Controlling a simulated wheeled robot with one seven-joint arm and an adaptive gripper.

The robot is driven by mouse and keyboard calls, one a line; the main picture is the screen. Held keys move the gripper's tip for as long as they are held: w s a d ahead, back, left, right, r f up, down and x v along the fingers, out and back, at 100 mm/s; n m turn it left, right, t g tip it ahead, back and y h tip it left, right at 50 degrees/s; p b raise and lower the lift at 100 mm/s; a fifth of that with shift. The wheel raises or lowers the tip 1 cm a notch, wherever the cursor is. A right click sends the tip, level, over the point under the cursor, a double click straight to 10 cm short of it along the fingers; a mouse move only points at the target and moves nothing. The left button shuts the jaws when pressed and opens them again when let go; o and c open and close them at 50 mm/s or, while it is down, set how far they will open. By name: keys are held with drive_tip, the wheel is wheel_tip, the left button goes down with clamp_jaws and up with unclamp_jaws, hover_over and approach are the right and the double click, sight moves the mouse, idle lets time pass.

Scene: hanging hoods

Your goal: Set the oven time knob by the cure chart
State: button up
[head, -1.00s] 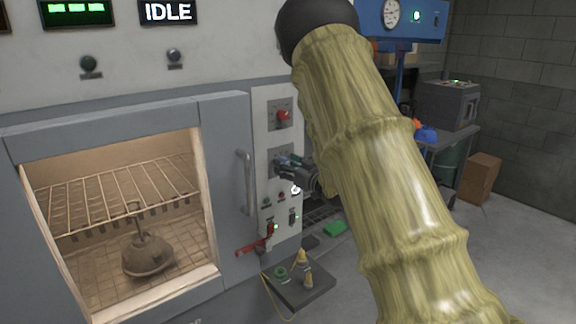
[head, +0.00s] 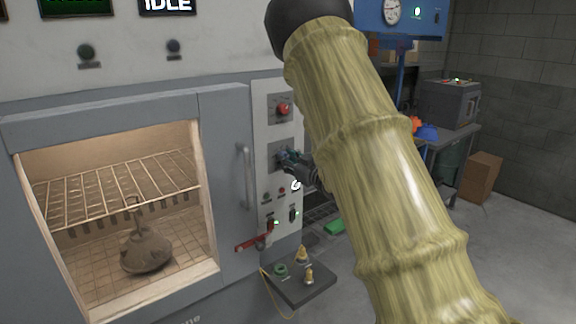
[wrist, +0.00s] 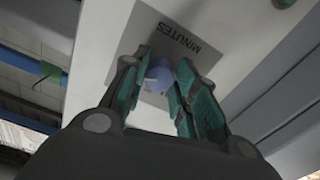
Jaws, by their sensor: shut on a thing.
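The oven time knob is a round blue knob (wrist: 161,70) on a grey plate marked MINUTES (wrist: 185,40) in the wrist view. My gripper (wrist: 165,85) has its green-padded fingers on either side of it and is shut on it. In the head view my gripper (head: 288,160) is at the middle plate of the oven's control panel (head: 262,120), where it mostly hides the knob. The knob's pointer and scale cannot be read. No cure chart can be made out.
A red knob (head: 283,109) sits above on the panel, with small buttons and switches below. The oven door (head: 228,160) has a vertical handle (head: 246,178). The IDLE display (head: 167,5) is partly cut off.

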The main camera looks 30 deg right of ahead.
drive_tip(key=n+b, duration=0.4)
drive_tip(key=n, duration=0.1)
drive_tip(key=shift+n, duration=0.3)
idle(0.4)
drive_tip(key=o, duration=1)
drive_tip(key=shift+s, duration=0.1)
drive_tip(key=s+d, duration=0.1)
drive_tip(key=s, duration=1)
drive_tip(key=shift+s, duration=0.4)
